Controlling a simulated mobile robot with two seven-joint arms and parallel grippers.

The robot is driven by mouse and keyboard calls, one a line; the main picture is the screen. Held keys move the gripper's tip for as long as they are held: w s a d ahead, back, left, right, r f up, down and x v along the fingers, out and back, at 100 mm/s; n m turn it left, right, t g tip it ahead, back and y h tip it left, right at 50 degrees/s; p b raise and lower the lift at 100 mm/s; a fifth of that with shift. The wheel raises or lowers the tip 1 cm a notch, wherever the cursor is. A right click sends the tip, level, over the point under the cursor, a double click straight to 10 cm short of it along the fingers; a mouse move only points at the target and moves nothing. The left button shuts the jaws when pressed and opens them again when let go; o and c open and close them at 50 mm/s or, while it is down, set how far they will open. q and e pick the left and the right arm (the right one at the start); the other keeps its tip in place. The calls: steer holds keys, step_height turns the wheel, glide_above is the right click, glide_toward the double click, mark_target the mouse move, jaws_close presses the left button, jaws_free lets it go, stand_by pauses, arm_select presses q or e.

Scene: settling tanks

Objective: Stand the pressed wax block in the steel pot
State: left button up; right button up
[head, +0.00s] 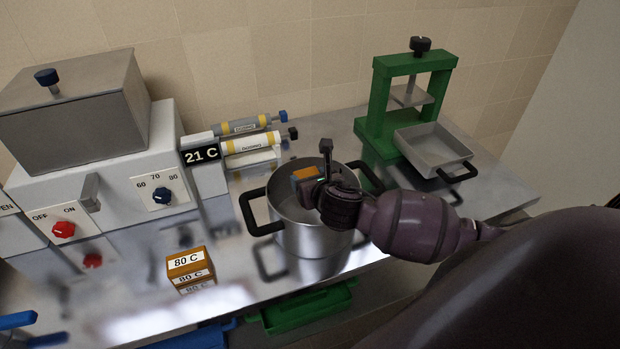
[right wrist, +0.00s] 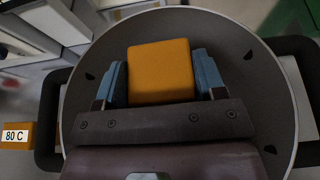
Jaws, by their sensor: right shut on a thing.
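The orange wax block (head: 305,173) is between the blue fingers of my right gripper (head: 307,180), over the mouth of the steel pot (head: 312,240). In the right wrist view, the block (right wrist: 160,70) has a finger at each side, and the gripper (right wrist: 160,80) is shut on it. The round pot (right wrist: 252,125) surrounds them in that view. The block's underside is hidden, so I cannot tell if it touches the pot floor.
An orange block labelled 80 C (head: 188,263) stands left of the pot. A grey heater (head: 75,110) with knobs fills the left. A green press (head: 385,105) with a grey tray (head: 432,148) is at the back right. The pot's black handles (head: 253,212) stick out sideways.

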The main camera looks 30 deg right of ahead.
steer(key=shift+f, duration=0.55)
steer(key=o, duration=1.1)
steer(key=shift+c, duration=0.2)
steer(key=shift+r, duration=0.25)
steer(key=v, duration=1.2)
steer(key=shift+r+b, duration=0.45)
